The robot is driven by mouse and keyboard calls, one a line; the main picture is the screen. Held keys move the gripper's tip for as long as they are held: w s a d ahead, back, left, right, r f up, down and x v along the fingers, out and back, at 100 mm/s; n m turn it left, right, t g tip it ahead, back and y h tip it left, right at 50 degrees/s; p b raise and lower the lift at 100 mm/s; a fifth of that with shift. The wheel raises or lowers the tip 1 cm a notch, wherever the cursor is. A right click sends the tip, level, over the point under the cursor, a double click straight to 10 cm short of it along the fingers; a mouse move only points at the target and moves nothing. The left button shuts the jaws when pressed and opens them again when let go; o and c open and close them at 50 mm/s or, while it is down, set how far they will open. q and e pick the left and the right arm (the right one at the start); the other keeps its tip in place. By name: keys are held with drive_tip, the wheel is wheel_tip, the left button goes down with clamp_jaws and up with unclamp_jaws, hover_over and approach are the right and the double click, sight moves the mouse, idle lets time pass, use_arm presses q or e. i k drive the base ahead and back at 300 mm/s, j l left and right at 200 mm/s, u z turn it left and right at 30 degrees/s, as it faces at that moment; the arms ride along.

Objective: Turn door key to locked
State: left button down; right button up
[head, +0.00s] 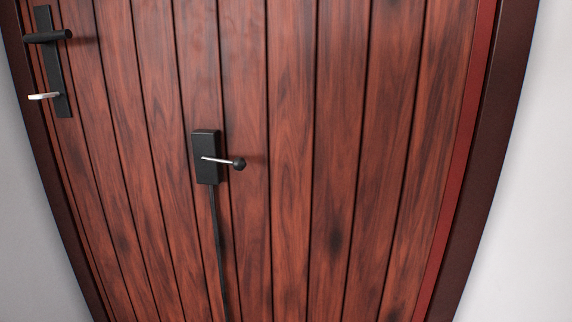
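The wooden door (290,150) fills most of the head view and looks closed in its frame. A silver key (42,97) sticks out at the lower end of a black handle plate (54,70) near the door's left edge. Its flat bow looks roughly level. A black lever handle (47,37) sits above the key on the same plate and points left. The lock's inner state cannot be seen. Neither of my grippers is in view.
A black box (206,170) with a thin silver lever ending in a black ball (238,164) is mounted mid-door. A dark strip (220,250) runs down from it. The dark door frame (498,130) and pale walls (540,200) flank the door.

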sight(45, 95)
drive_tip(key=u, duration=1.25)
drive_tip(key=i+j, duration=0.15)
drive_tip(key=j, duration=0.2)
drive_tip(key=i+j, duration=0.15)
drive_tip(key=j, duration=0.15)
drive_tip(key=i+j, duration=0.1)
drive_tip(key=j, duration=0.25)
drive_tip(key=i+j+z, duration=0.1)
drive_tip(key=j, duration=0.25)
drive_tip(key=i, duration=0.05)
